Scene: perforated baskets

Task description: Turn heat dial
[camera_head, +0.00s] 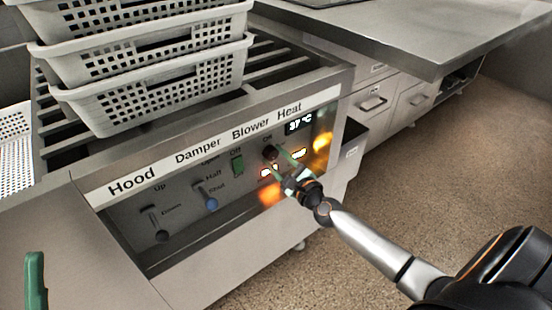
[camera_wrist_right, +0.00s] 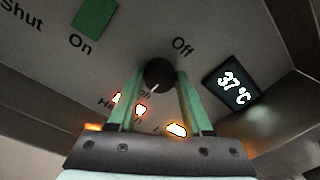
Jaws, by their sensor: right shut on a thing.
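The heat dial (camera_head: 270,152) is a small dark round knob below the Heat label on the control panel. It also shows in the right wrist view (camera_wrist_right: 158,71), with a white pointer mark angled toward the picture's lower left, away from the Off label. My right gripper (camera_head: 279,155) has its green fingers on either side of the dial and is shut on it; the fingers also show in the right wrist view (camera_wrist_right: 160,78). The display (camera_head: 299,123) reads 37 °C. Lettering below the dial is partly hidden by the gripper.
Left of the dial are the green blower switch (camera_head: 238,164), the blue-tipped damper lever (camera_head: 211,203) and the dark hood lever (camera_head: 156,223). Orange lights (camera_head: 321,142) glow around the dial. Stacked white perforated baskets (camera_head: 150,104) stand above the panel.

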